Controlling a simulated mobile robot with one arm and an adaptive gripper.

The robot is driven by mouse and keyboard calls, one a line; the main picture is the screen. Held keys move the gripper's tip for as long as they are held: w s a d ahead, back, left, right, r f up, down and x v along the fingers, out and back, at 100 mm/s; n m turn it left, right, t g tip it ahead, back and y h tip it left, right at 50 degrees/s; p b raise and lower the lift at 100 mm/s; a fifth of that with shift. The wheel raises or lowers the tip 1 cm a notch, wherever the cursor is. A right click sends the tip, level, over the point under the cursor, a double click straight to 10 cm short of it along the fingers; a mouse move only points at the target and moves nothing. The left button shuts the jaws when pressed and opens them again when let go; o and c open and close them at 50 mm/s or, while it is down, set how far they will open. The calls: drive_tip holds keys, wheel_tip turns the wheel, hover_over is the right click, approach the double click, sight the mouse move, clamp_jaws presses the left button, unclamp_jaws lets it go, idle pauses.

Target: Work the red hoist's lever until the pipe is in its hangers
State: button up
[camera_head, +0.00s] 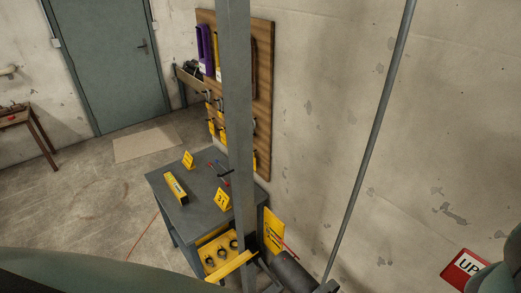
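A red plate with a white "UP" label (463,267) shows at the lower right, partly covered by a dark grey-green shape at the picture's edge. I cannot tell whether it belongs to the red hoist. A dark grey cylinder (292,272) lies low beside a grey upright post (238,120); I cannot tell whether it is the pipe or a hoist part. A thin grey rod (372,147) runs slanting up from near it to the top edge. No lever or pipe hangers can be made out. My gripper is not in view.
A grey workbench (205,212) with yellow "31" marker (223,199) and a yellow box (176,188) stands behind the post. A wooden tool board (262,100) hangs on the wall. A door (110,60) and open floor lie left; a small table (25,117) stands far left.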

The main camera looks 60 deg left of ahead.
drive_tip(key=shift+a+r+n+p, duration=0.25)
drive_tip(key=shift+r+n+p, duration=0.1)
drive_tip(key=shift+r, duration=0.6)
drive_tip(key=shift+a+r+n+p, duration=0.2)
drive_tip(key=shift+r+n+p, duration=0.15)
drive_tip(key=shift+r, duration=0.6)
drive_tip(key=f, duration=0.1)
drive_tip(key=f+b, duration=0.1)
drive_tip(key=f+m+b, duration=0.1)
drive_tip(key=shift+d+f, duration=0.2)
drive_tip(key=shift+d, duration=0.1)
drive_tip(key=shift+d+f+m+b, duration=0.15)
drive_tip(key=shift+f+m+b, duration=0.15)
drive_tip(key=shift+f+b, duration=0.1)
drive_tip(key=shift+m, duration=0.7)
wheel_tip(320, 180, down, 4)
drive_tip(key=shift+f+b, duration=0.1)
drive_tip(key=shift+b, duration=0.9)
